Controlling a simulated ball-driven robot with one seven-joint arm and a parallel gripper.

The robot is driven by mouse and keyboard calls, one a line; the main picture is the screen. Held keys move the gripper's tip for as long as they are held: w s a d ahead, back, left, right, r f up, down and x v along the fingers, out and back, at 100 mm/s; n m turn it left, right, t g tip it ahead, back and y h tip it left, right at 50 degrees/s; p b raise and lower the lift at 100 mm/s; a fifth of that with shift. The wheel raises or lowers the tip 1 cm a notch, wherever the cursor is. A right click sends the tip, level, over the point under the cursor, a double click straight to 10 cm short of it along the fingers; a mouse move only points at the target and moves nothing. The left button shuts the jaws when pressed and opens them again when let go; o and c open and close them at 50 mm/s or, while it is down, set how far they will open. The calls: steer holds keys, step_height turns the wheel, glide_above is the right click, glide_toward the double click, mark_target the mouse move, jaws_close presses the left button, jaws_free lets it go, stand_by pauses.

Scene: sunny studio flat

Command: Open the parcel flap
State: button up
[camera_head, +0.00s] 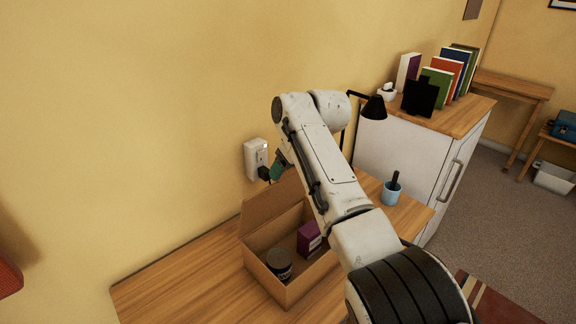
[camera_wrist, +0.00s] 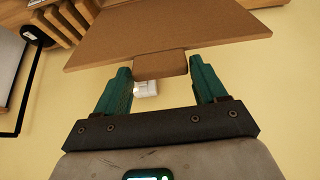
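The open cardboard parcel (camera_head: 283,286) sits on the wooden desk. Its flap (camera_head: 272,200) stands raised at the back, on the wall side. In the wrist view the flap (camera_wrist: 165,30) spans the top, with a small tab (camera_wrist: 160,66) pointing down at my gripper (camera_wrist: 160,74). The teal fingers are spread, one on each side of the tab, with a narrow gap showing at each side. In the head view my gripper (camera_head: 272,171) is at the flap's upper edge, partly hidden behind my arm.
Inside the parcel are a dark jar (camera_head: 279,262) and a purple box (camera_head: 309,238). A white wall socket (camera_head: 255,156) is close behind my gripper. A blue cup (camera_head: 391,193) and a black lamp (camera_head: 373,108) are to the right. The desk's left part (camera_head: 185,285) is clear.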

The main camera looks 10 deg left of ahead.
steer(key=o, duration=0.3)
steer(key=shift+r, duration=0.15)
steer(key=b+v, duration=0.1)
steer(key=v, duration=0.9)
steer(key=shift+s+d+r+b, duration=0.15)
steer(key=shift+d+r+b, duration=0.05)
steer(key=shift+b, duration=0.15)
steer(key=s+d+f+m+h, duration=0.1)
steer(key=s+d+f+m, duration=0.1)
steer(key=s+d+f, duration=0.6)
steer(key=s+d+f+m, duration=0.2)
steer(key=s+d+f, duration=0.25)
steer(key=f, duration=0.75)
steer(key=s+d+f+m+h, duration=0.1)
steer(key=s+d+f+m, duration=0.1)
steer(key=s+d+f, duration=0.6)
steer(key=s+d+f+m+g+h, duration=0.1)
steer(key=s+d, duration=0.3)
steer(key=s, duration=0.5)
steer(key=s+d+f+m+h, duration=0.1)
steer(key=s+d+f, duration=0.3)
steer(key=s, duration=0.5)
steer(key=s+d+f+m+g+h, duration=0.1)
steer(key=s+d+f+m, duration=0.2)
steer(key=s, duration=0.7)
steer(key=shift+d+g, duration=0.3)
steer(key=shift+d, duration=0.8)
